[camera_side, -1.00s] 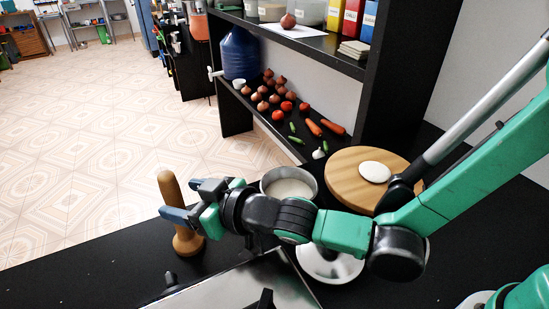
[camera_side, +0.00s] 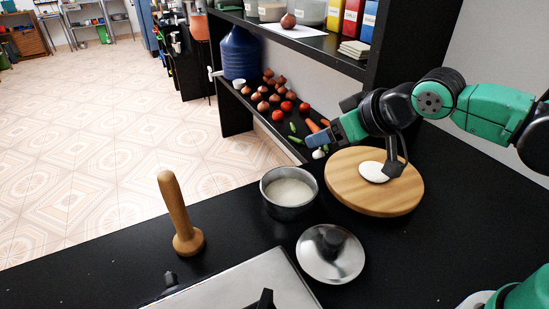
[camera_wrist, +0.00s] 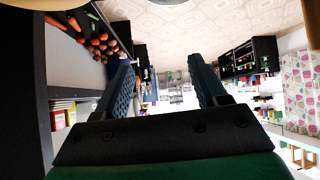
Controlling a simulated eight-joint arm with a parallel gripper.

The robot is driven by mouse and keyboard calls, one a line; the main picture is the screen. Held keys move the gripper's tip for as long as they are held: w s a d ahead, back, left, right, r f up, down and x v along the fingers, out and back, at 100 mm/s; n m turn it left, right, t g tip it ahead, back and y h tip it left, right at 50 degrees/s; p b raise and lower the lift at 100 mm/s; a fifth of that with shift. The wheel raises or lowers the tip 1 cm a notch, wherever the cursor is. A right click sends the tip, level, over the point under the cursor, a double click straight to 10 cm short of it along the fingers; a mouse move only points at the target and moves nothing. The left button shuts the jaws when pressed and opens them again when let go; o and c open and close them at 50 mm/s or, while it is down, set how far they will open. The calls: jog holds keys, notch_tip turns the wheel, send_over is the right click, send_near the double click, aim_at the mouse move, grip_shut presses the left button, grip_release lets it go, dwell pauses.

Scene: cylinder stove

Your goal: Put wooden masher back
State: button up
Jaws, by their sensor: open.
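The wooden masher (camera_side: 176,212) stands upright on its wide round base on the black counter (camera_side: 120,262), left of centre in the side view. Nothing touches it. My gripper (camera_side: 316,143) is raised above the back of the counter, near the round wooden board, well to the right of the masher and apart from it. In the wrist view, the two fingers of my gripper (camera_wrist: 165,85) are spread, with nothing between them. The masher is not clearly visible in the wrist view.
A metal pot (camera_side: 289,203) with white contents stands right of the masher, and a metal lid (camera_side: 330,254) lies in front of it. A wooden board (camera_side: 398,201) holds a white dough disc (camera_side: 374,172). A stove (camera_side: 232,285) is at the front. Vegetable shelves (camera_side: 295,148) stand behind.

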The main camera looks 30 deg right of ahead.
jog(key=s+d+f+m+g+h, duration=0.1)
jog(key=s+d+f+m+g, duration=0.1)
jog(key=s+d, duration=0.4)
jog(key=shift+s+d+f+g, duration=0.35)
jog(key=shift+f+g, duration=0.05)
